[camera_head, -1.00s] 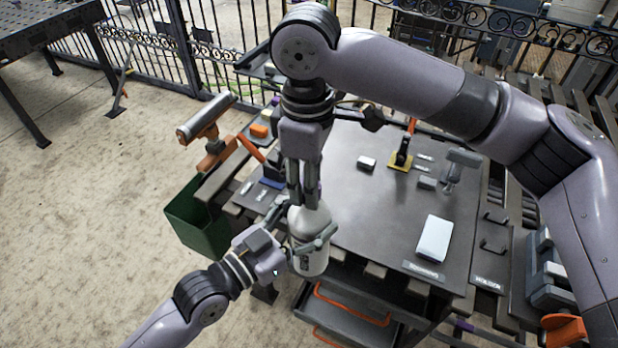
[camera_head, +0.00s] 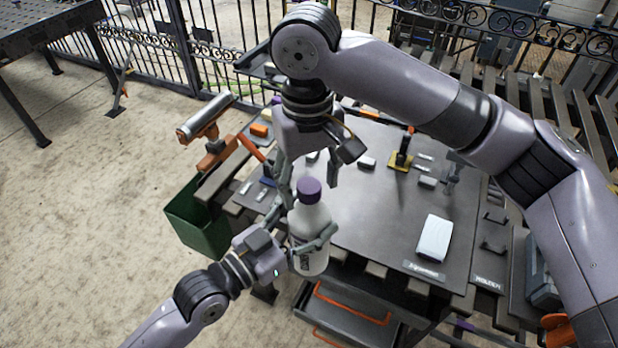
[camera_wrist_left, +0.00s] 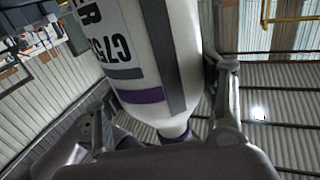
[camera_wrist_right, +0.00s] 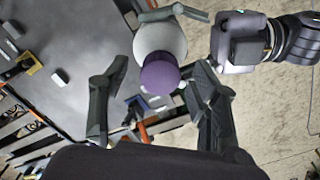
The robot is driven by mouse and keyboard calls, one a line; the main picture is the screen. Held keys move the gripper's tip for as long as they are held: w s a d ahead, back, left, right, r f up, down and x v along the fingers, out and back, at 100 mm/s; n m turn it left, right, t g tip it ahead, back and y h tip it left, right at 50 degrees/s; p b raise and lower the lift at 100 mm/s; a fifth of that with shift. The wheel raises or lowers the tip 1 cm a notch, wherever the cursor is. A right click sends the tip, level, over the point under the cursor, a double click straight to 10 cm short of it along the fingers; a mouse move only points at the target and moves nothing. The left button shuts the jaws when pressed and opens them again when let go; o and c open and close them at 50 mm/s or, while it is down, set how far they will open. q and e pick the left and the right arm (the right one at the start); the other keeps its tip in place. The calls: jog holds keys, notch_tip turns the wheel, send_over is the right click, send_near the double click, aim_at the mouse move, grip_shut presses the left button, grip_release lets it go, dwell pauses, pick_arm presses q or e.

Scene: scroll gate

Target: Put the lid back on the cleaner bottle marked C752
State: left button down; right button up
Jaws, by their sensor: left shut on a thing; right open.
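The cleaner bottle (camera_head: 311,222) is white, and the left wrist view shows the mark C752 on its label (camera_wrist_left: 118,42). It is held about upright at the near left edge of the workbench. The purple lid (camera_head: 309,190) sits on the bottle's neck; it also shows in the right wrist view (camera_wrist_right: 160,75). How tight it is cannot be told. My left gripper (camera_head: 312,243) is shut around the bottle's body. My right gripper (camera_head: 308,172) is open above the lid, its fingers spread on either side and apart from it.
The dark workbench (camera_head: 370,215) carries a white box (camera_head: 435,238), a yellow-based tool (camera_head: 401,158) and small blocks. A green bin (camera_head: 195,222) stands at its left. An open drawer (camera_head: 345,318) juts out below. An iron fence runs behind.

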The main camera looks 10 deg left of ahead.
jog(key=shift+r, duration=0.1)
notch_tip(320, 180, up, 12)
dwell(0.5)
jog(key=shift+a, duration=0.1)
dwell(0.4)
